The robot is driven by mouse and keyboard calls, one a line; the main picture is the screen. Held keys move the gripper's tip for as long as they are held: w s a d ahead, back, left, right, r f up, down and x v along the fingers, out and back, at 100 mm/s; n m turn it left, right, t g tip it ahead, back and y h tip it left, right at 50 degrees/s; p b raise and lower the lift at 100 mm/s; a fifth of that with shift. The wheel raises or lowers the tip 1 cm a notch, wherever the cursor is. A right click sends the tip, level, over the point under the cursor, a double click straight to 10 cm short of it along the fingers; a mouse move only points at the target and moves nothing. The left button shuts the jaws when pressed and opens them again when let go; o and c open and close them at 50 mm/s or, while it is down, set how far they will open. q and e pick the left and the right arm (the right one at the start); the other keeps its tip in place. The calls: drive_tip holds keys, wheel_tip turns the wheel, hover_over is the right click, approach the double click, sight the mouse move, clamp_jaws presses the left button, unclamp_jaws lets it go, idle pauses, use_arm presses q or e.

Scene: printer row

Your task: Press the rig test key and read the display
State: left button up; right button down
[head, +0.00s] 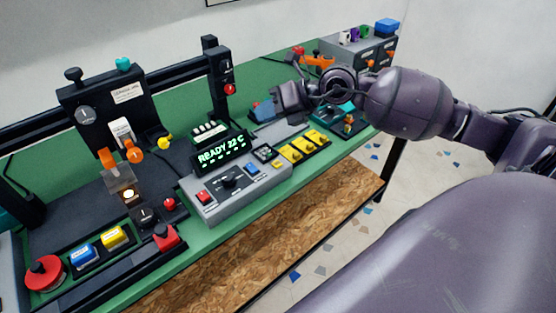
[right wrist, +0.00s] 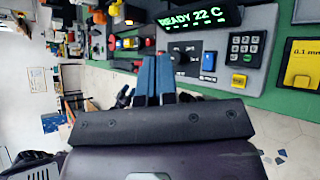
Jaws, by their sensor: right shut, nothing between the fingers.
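The grey control box (head: 240,190) stands on the green bench, with a display (head: 222,152) reading "READY 22 C" in green. The same text shows on the display in the right wrist view (right wrist: 201,17). The box carries a red switch (head: 203,197), a black knob (head: 229,182), a blue key (head: 254,168), a keypad (head: 265,153) and a small yellow key (head: 277,164). I cannot read which is the test key. The blue key (right wrist: 209,61) and yellow key (right wrist: 239,81) show in the right wrist view. My right gripper (head: 280,103) is shut and empty, above the bench beyond the box, apart from the keys.
Yellow gauge blocks (head: 304,146) lie right of the box. At left stand a black press rig (head: 112,105) and a red mushroom button (head: 45,273). A black post (head: 221,80) rises behind the display. A grey drawer unit (head: 360,52) stands at the far end.

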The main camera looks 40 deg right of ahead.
use_arm(q)
drive_tip(key=shift+w, duration=0.15)
use_arm(e)
drive_tip(key=d+f+h, duration=0.1)
drive_tip(key=f+h, duration=0.1)
drive_tip(key=d+f+m+g, duration=0.1)
drive_tip(key=shift+s+d+f+h, duration=0.1)
drive_tip(key=shift+s+d+h, duration=0.25)
drive_tip(key=shift+h, duration=0.05)
use_arm(q)
drive_tip(key=shift+f, duration=0.1)
use_arm(e)
drive_tip(key=b, duration=0.4)
hover_over(278, 162)
wheel_tip(278, 162, down, 7)
drive_tip(key=shift+r, duration=0.1)
drive_tip(key=shift+f+b, duration=0.35)
drive_tip(key=shift+f, duration=0.55)
use_arm(q)
drive_tip(key=f, duration=0.2)
drive_tip(key=w, duration=0.1)
drive_tip(key=shift+d+f, duration=0.3)
drive_tip(key=shift+f, duration=0.1)
use_arm(e)
drive_tip(key=shift+f, duration=0.1)
